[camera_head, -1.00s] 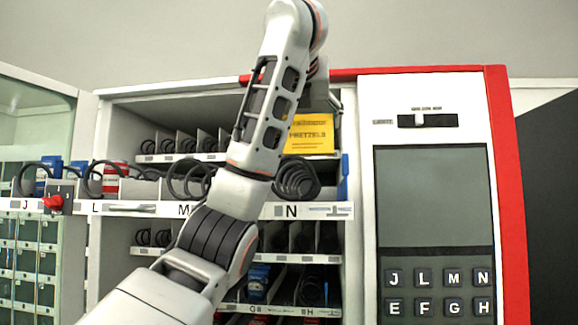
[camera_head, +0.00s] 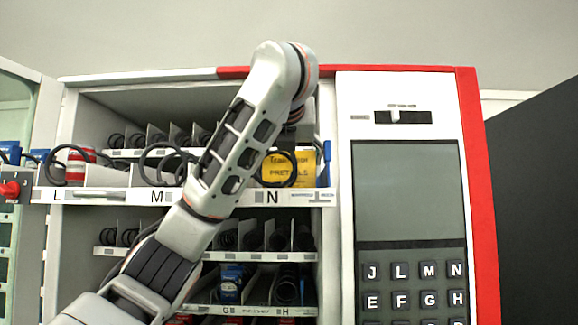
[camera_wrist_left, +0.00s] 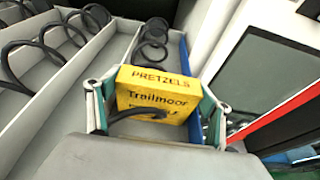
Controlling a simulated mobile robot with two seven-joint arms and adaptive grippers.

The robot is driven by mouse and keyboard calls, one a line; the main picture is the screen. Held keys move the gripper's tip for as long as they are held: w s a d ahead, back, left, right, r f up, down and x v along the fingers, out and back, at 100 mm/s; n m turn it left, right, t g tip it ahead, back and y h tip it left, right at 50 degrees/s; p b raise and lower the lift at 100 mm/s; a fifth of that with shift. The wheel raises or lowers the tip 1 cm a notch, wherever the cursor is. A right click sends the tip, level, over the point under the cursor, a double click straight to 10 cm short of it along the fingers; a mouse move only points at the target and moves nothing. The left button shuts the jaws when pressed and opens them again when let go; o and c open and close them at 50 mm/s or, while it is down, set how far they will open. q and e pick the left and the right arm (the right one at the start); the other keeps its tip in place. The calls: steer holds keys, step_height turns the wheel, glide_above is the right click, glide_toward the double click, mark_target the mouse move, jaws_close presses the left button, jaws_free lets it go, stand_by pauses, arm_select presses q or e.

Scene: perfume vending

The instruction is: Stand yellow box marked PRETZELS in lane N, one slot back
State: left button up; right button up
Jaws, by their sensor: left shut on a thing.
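The yellow box marked PRETZELS (camera_head: 299,169) is upright in lane N (camera_head: 262,197), behind the black front coil, low near the shelf level. In the left wrist view the box (camera_wrist_left: 155,88) sits between the two fingers of my left gripper (camera_wrist_left: 152,108), which is shut on it. A coil loop crosses in front of its lower face. More coil runs back along the lane behind it. In the head view my left arm hides part of the lane and the gripper fingers. Whether the box's base touches the lane floor is hidden. My right gripper is out of view.
White dividers flank the lane, with a blue edge (camera_head: 326,163) at its right side. Lane M (camera_head: 157,197) and its coils lie to the left. The keypad panel (camera_head: 414,290) is at the right.

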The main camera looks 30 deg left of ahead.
arm_select(q)
steer(key=shift+s+r, duration=0.2)
steer(key=shift+s, duration=0.1)
steer(key=shift+f, duration=0.25)
steer(key=o, duration=1.1)
steer(key=shift+w, duration=0.1)
steer(key=shift+o, duration=0.8)
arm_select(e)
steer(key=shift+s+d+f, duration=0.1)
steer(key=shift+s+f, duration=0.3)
arm_select(q)
steer(key=shift+r, duration=0.15)
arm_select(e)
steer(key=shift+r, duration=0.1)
